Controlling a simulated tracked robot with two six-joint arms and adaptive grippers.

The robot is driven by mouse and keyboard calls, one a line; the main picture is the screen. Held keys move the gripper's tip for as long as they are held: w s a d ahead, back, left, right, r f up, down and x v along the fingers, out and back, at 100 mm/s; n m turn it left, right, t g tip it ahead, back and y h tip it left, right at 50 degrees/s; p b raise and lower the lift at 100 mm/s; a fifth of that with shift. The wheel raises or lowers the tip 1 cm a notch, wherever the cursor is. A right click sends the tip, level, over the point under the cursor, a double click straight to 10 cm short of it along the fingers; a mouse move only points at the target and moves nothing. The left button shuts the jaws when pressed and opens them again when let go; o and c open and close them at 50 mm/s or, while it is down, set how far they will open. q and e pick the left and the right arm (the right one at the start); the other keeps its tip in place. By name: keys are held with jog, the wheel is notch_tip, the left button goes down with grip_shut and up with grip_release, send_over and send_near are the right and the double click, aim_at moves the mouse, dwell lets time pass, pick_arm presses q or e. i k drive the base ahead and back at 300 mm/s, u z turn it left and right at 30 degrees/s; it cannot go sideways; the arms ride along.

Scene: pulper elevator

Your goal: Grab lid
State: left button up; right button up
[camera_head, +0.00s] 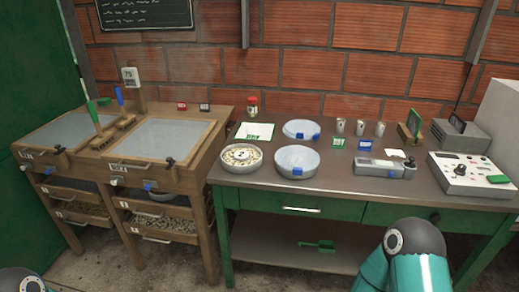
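A flat, pale round piece with a blue tab, which looks like a lid (298,129), lies on the back middle of the green-framed table. In front of it sits a round, pale container (296,163), also with a blue tab. I cannot tell whether this container is open or covered. To its left is a round white dish (241,169) holding pale contents. Only parts of my arms show, at the bottom left corner and the bottom right. Neither gripper is in view.
Small metal cups (360,127) stand behind green and blue cards. A grey device (380,168) and a control box (462,178) stand to the right. A red-capped jar (252,108) is at the back. A wooden drawer cabinet (160,178) adjoins the left. The table's front strip is clear.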

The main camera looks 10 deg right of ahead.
aim_at(297, 160)
jog(key=u, duration=0.15)
jog(key=i, duration=1.15)
jog(key=z, duration=0.35)
